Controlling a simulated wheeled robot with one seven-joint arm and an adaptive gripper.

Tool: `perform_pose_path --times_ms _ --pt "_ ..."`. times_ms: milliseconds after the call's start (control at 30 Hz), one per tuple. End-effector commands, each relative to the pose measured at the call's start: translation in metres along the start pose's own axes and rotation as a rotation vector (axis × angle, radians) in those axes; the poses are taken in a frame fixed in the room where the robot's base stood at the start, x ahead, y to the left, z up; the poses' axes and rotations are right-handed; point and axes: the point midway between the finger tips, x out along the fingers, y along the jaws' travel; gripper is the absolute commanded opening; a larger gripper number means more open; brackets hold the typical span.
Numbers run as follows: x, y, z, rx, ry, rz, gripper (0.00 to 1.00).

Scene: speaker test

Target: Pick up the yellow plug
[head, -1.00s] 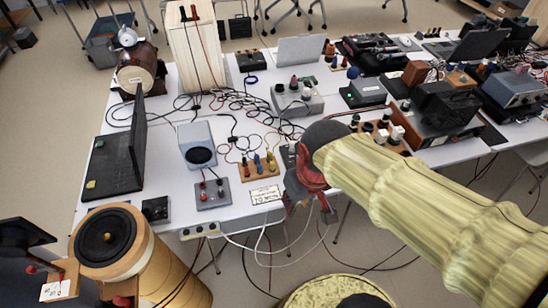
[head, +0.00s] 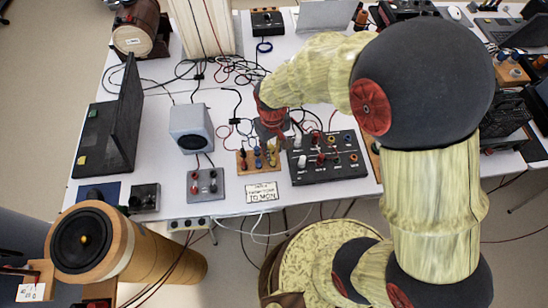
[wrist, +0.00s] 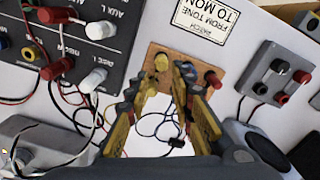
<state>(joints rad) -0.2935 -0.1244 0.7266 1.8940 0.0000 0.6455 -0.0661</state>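The yellow plug (wrist: 162,62) stands in a small wooden board (wrist: 153,50) on the white table. In the head view, the yellow plug (head: 271,156) is at the right end of the wooden board (head: 262,169). My gripper (wrist: 167,75) is open above the board, with the yellow plug showing in the gap between its fingertips. I cannot tell whether a finger touches it. In the head view, my gripper (head: 272,138) comes down just over the board. A red plug (wrist: 212,79) is right of the fingers in the wrist view.
A black patch panel (head: 325,170) with several plugs stands close right of the board. A label card (head: 262,192) lies in front. Loose cables run behind the board.

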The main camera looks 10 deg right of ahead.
Motion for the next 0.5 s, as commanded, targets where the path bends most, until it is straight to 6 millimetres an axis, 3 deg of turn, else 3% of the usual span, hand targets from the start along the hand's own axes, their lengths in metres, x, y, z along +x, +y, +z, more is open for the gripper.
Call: perform_pose_path --times_ms 500 --pt "0.059 -0.003 0.007 0.001 -0.002 0.000 0.24"
